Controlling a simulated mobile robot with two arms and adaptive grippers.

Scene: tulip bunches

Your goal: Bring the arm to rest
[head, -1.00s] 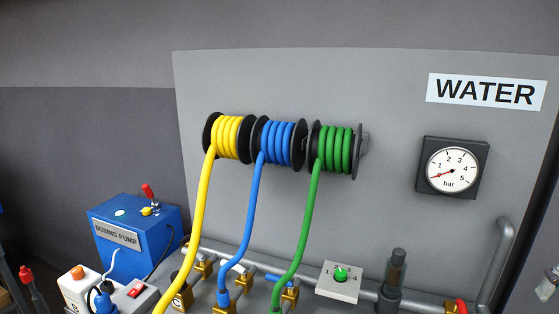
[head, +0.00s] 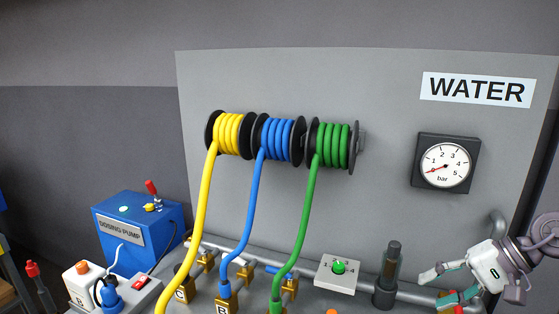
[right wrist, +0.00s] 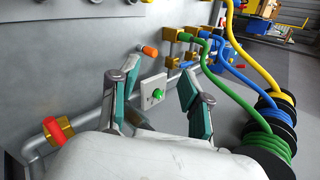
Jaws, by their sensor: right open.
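My right gripper (head: 438,287) is at the lower right of the head view, in front of the water panel and below the pressure gauge (head: 443,163). Its fingers point left and are open. In the right wrist view the two fingers (right wrist: 155,103) stand apart with nothing between them. A white switch box with a green knob (right wrist: 153,92) shows beyond the gap. My left gripper is not in view.
Yellow (head: 228,133), blue (head: 279,139) and green (head: 333,145) hose reels hang on the panel, their hoses running down to brass valves. A grey pipe (head: 410,294) runs along the panel's foot near the gripper. A blue dosing pump (head: 140,228) stands left.

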